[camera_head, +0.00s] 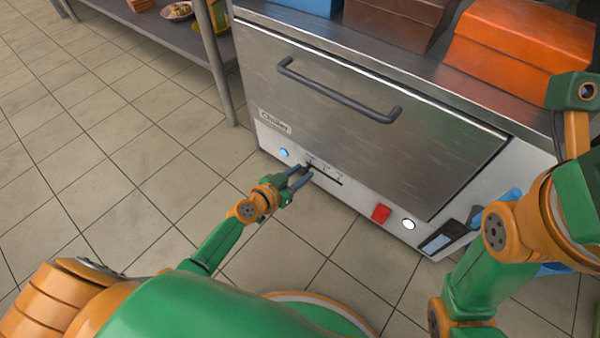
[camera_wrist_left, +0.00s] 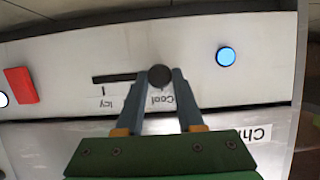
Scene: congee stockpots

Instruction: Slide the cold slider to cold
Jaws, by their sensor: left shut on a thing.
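The cold slider is a dark round knob (camera_wrist_left: 159,76) at one end of a dark straight slot (camera_wrist_left: 113,78) on the white front panel of a steel appliance. In the left wrist view the knob sits at the slot's right end, beside the upside-down label "Cool". "Icy" is printed further left. My left gripper (camera_head: 302,176) is shut on the knob, with a fingertip on each side of it. In the head view the slot (camera_head: 328,177) runs right from the fingers, which largely hide the knob. My right arm shows at the right, but its gripper cannot be made out.
On the same panel are a blue round button (camera_head: 284,153), a red square button (camera_head: 381,214), a white round light (camera_head: 408,224) and a dark display (camera_head: 436,243). A door handle (camera_head: 337,93) sticks out above. Tiled floor in front is open.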

